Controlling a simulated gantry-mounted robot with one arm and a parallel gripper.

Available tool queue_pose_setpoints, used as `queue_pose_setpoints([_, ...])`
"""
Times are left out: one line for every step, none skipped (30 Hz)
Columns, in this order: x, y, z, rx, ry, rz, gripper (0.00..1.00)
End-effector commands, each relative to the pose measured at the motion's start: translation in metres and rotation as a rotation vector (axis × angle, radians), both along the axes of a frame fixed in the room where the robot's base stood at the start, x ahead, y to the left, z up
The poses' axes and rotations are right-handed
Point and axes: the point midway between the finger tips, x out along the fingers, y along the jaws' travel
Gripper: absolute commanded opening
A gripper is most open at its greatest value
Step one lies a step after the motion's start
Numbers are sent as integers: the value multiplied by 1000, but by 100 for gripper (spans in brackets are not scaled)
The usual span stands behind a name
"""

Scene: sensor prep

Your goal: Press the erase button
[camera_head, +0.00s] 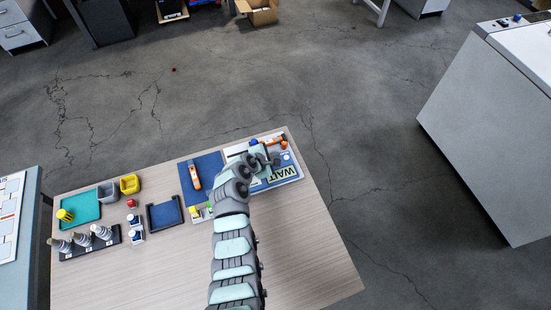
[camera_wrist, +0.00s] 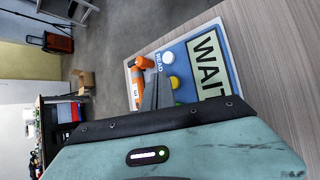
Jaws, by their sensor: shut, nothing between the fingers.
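A blue and white panel (camera_head: 295,176) with a large WAIT display (camera_head: 283,173) lies at the table's far right corner. The wrist view shows the display (camera_wrist: 207,65) beside a white round button (camera_wrist: 168,57) and a yellow button (camera_wrist: 174,82). Lettering by the white button seems to say READ. No erase label is readable, and part of the panel is hidden behind my gripper. My gripper (camera_head: 274,158) is shut and empty over the panel. Its narrow fingers (camera_wrist: 155,80) show near the yellow button; I cannot tell whether they touch anything.
An orange and grey tool (camera_wrist: 137,88) lies by the panel's edge. A blue mat (camera_head: 208,168) with an orange tool (camera_head: 194,177) is left of the panel. A teal tray (camera_head: 85,209), small bins and a dark rack (camera_head: 75,252) stand farther left. The table's right front is clear.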

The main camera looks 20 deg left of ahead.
Motion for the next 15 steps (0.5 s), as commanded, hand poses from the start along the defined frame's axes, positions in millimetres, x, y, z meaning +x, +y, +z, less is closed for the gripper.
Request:
queue_pose_setpoints([0, 0, 2, 0, 0, 0, 0])
queue_pose_setpoints([0, 0, 2, 0, 0, 0, 0])
queue_pose_setpoints([0, 0, 2, 0, 0, 0, 0])
queue_pose_setpoints([0, 0, 1, 0, 0, 0, 0])
queue_pose_setpoints([0, 0, 1, 0, 0, 0, 0])
queue_pose_setpoints([0, 0, 1, 0, 0, 0, 0])
queue_pose_setpoints([0, 0, 1, 0, 0, 0, 0])
queue_pose_setpoints([0, 0, 1, 0, 0, 0, 0])
queue_pose_setpoints([0, 0, 1, 0, 0, 0, 0])
queue_pose_setpoints([0, 0, 1, 0, 0, 0, 0])
queue_pose_setpoints([0, 0, 2, -1, 0, 1, 0])
queue_pose_setpoints([0, 0, 4, -1, 0, 1, 0])
queue_pose_setpoints([0, 0, 6, -1, 0, 1, 0])
queue_pose_setpoints([0, 0, 8, -1, 0, 1, 0])
queue_pose_setpoints([0, 0, 12, -1, 0, 1, 0])
